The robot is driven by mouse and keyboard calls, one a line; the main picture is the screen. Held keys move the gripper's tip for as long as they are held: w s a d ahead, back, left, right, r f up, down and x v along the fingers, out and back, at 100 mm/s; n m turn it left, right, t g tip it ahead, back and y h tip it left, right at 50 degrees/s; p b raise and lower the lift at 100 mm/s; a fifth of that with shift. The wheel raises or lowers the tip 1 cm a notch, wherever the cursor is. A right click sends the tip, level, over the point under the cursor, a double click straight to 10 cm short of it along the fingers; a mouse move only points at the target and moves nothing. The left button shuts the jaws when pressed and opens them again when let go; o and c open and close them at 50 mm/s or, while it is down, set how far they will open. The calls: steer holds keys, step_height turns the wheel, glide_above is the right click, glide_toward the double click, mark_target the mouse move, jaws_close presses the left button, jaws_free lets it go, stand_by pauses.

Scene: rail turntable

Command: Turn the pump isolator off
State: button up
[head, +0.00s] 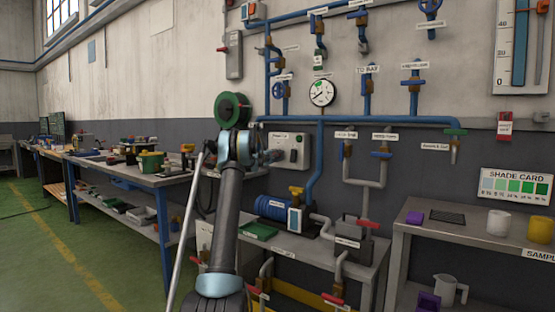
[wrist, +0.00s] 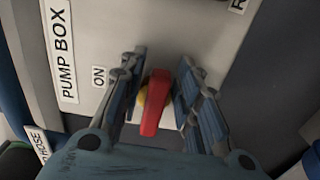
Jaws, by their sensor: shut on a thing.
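The pump isolator is a red lever handle (wrist: 155,105) with a bit of yellow behind it, on the front of the grey pump box. The wrist view shows the "PUMP BOX" label (wrist: 62,50) and an "ON" label (wrist: 98,76) left of the handle. The handle runs nearly up and down in that view, slightly tilted. My gripper (wrist: 161,62) is shut on the red handle, with a finger on each side. In the head view the pump box (head: 291,152) hangs on the wall, and my gripper (head: 270,157) is at its left part, hiding the handle.
Blue pipes with valves and a round gauge (head: 322,92) are above the box. A bench with a blue pump (head: 274,207) stands below. A green hose reel (head: 232,110) is close behind my arm. A workbench (head: 140,178) stands at left, with open green floor before it.

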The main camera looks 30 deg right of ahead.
steer(key=shift+w+a+f, duration=0.1)
steer(key=shift+w+a, duration=0.15)
steer(key=o, duration=0.7)
steer(key=shift+s+d, duration=0.1)
steer(key=shift+d, duration=0.05)
steer(key=v, duration=1.2)
steer(key=shift+f, duration=0.1)
